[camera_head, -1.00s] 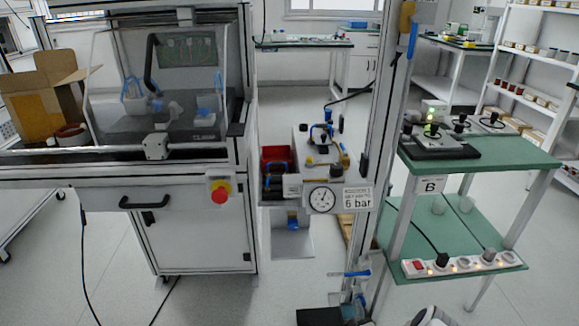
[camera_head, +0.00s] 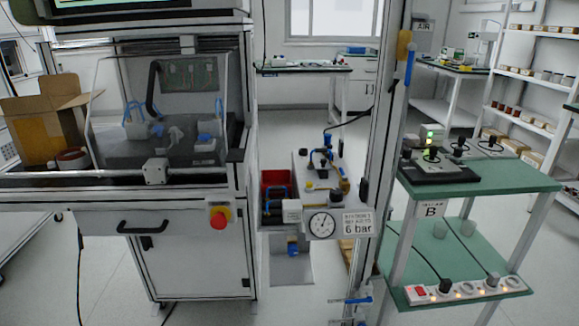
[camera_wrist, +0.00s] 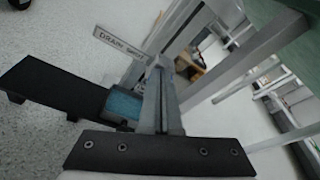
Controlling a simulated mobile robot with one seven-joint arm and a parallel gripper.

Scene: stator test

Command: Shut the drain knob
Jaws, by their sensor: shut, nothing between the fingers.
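My gripper (camera_wrist: 158,70) is shut and empty, its grey fingers pointing up the wrist view. A sign (camera_wrist: 122,44) there starts with "DRAIN"; its second word is hard to read. A blue block (camera_wrist: 122,106) lies just left of the fingers, partly behind them, and I cannot tell whether it touches them or is the drain knob. In the head view a blue lever-like part (camera_head: 352,300) sits low on the metal post; I cannot tell whether this is the knob. My gripper does not show in the head view.
A black slab on short feet (camera_wrist: 48,92) lies left of the blue block on the speckled floor. The metal post (camera_head: 385,130) rises beside the gauge panel (camera_head: 322,223). A green two-level bench (camera_head: 500,185) stands right, a white cabinet (camera_head: 195,265) left.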

